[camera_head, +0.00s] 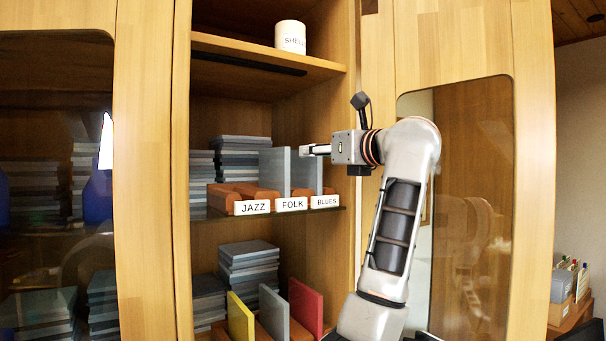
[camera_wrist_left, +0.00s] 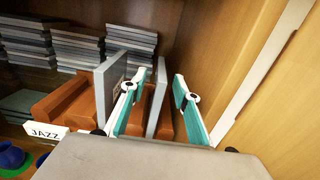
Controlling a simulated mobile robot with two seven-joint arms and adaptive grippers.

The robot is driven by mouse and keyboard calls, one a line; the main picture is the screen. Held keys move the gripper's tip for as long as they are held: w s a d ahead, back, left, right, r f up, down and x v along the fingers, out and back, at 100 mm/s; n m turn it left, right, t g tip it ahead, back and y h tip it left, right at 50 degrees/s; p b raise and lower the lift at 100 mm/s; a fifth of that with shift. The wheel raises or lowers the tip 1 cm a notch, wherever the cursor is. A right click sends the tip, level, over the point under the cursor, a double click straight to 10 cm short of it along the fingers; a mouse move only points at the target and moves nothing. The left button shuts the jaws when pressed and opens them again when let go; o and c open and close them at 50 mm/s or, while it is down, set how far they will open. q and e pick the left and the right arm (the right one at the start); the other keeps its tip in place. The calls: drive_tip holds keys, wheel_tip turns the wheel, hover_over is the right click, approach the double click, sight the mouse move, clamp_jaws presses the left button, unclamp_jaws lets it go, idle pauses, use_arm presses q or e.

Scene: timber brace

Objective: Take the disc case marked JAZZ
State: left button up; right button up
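The JAZZ label (camera_head: 252,207) is on the front of an orange holder (camera_head: 228,196) on the middle shelf; it also shows in the left wrist view (camera_wrist_left: 47,131). No standing case shows directly behind it. A grey case (camera_head: 274,171) stands in line with the FOLK label (camera_head: 291,204). Another grey case (camera_wrist_left: 156,112) stands near the BLUES label (camera_head: 326,201). My left gripper (camera_wrist_left: 160,82) is open, its teal fingers appearing on either side of this second case. In the head view the left gripper (camera_head: 308,150) is side-on at that case's height. Contact cannot be judged. My right gripper is out of view.
Stacked grey cases (camera_head: 243,155) lie behind the holder. A white mug (camera_head: 290,37) stands on the shelf above. Yellow (camera_head: 240,318), grey and red (camera_head: 306,305) cases stand on the lower shelf. The cabinet's side wall (camera_wrist_left: 225,60) is close right of the left gripper.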

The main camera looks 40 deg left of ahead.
use_arm(q)
drive_tip(key=shift+x, duration=0.95)
drive_tip(key=p+x, duration=0.2)
drive_tip(key=x, duration=0.2)
drive_tip(key=shift+w+a+r, duration=0.1)
drive_tip(key=shift+w+a, duration=0.05)
drive_tip(key=shift+w, duration=0.05)
drive_tip(key=shift+a, duration=0.15)
clamp_jaws()
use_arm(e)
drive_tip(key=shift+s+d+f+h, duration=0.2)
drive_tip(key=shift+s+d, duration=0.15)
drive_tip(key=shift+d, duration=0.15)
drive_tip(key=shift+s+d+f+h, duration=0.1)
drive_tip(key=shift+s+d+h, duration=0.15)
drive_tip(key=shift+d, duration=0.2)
